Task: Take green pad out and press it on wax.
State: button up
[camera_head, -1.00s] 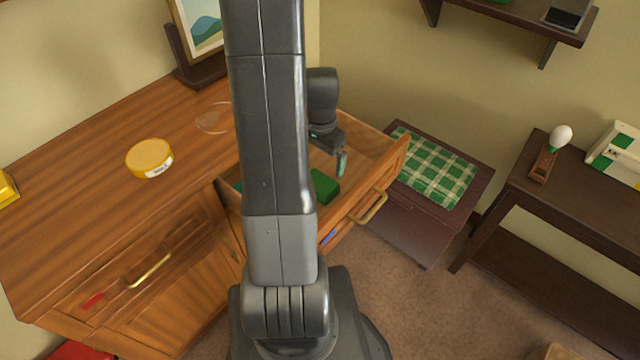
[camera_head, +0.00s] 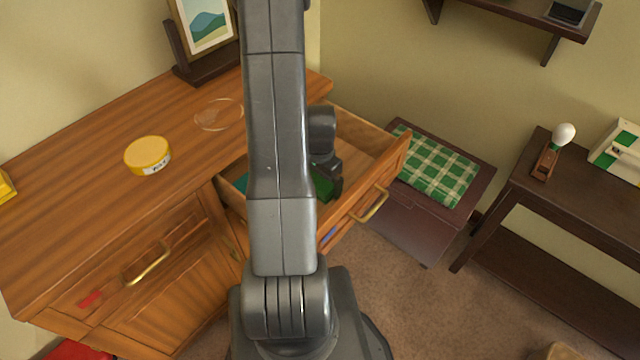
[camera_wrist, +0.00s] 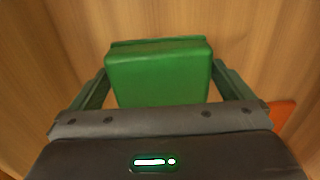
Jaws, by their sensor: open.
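The green pad (camera_wrist: 158,75) lies in the open drawer (camera_head: 372,140). In the head view the pad (camera_head: 322,184) is mostly hidden behind my arm and gripper. My gripper (camera_head: 330,192) is down in the drawer at the pad. In the wrist view my gripper (camera_wrist: 160,92) is open, with one finger on each side of the pad. I cannot tell whether the fingers touch it. The wax is a round yellow tin (camera_head: 148,155) with a white label, standing on the wooden cabinet top at the left.
A clear round dish (camera_head: 218,114) and a framed picture (camera_head: 206,30) stand on the cabinet top. The drawer walls surround my gripper closely. An orange thing (camera_wrist: 283,112) shows at the right in the wrist view. A checked green cushion (camera_head: 436,166) lies beyond the drawer.

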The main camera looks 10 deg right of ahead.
aim_at(320, 179)
jog(key=c, duration=0.7)
jog(key=shift+c, duration=0.2)
notch_tip(320, 179, up, 10)
jog(key=shift+r+p, duration=0.1)
jog(key=shift+p, duration=0.45)
